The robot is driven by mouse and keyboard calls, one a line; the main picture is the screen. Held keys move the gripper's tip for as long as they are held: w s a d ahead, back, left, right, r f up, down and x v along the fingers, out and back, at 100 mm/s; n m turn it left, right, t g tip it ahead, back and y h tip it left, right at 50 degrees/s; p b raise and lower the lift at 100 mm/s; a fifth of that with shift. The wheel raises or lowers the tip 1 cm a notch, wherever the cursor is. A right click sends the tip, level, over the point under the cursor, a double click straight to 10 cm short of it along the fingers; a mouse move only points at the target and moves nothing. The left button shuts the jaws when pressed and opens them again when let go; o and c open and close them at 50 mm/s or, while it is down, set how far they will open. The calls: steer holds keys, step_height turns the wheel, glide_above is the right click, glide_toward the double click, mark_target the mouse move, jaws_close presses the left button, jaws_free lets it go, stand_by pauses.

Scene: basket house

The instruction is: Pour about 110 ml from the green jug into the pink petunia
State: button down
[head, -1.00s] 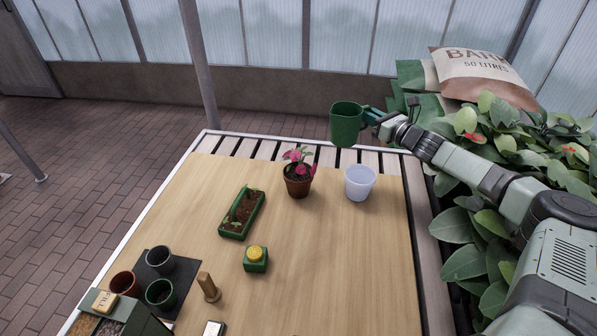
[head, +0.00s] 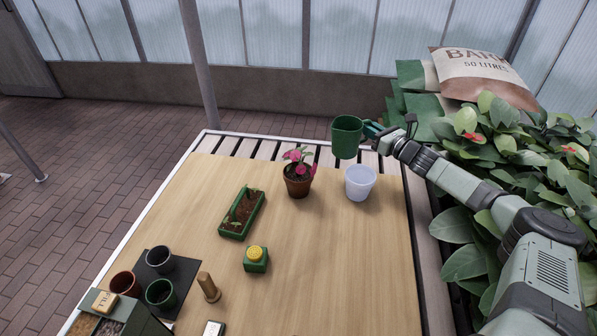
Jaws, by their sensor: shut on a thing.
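The green jug (head: 346,138) is held up off the table, near the table's far edge, in the head view. It looks about upright, and its contents cannot be seen. My gripper (head: 371,130) is shut on the jug at its right side. The pink petunia (head: 298,172) stands in a brown pot on the table, to the left of the jug and nearer to me. The jug is apart from the petunia.
A white translucent pot (head: 360,183) stands right of the petunia, just below the jug in the picture. A green seedling tray (head: 242,212) and a green block with a yellow top (head: 256,259) are nearer. Leafy plants (head: 480,235) line the right side.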

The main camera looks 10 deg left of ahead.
mark_target(361, 121)
steer(key=shift+r, duration=0.1)
steer(key=shift+s+a+r+n, duration=0.2)
steer(key=shift+s+a+n, duration=0.25)
steer(key=shift+n, duration=0.45)
steer(key=a+r+n, duration=0.1)
steer(key=s+a+r+n, duration=0.1)
steer(key=shift+s+r+h, duration=0.1)
steer(key=shift+r+h, duration=0.25)
steer(key=shift+h, duration=0.05)
steer(key=shift+s+a+r+n+h, duration=0.25)
steer(key=shift+s+a+n, duration=0.3)
steer(key=shift+a+n, duration=0.25)
steer(key=shift+s+a+r+n+h, duration=0.15)
steer(key=shift+s+a+r+n, duration=0.1)
steer(key=shift+s+a+n, duration=0.4)
steer(key=shift+a+r+n, duration=0.1)
steer(key=shift+a+n, duration=0.15)
steer(key=shift+n, duration=0.3)
steer(key=shift+s+a+r+n, duration=0.15)
steer(key=shift+s+a+n, duration=0.2)
steer(key=shift+a+n, duration=0.2)
steer(key=shift+s+a+n+h, duration=0.6)
steer(key=shift+a+n, duration=0.15)
steer(key=shift+n, duration=0.4)
steer(key=shift+s+a+r+n, duration=0.2)
steer(key=shift+a+r+n, duration=0.1)
steer(key=shift+r+n, duration=0.1)
steer(key=shift+f, duration=0.1)
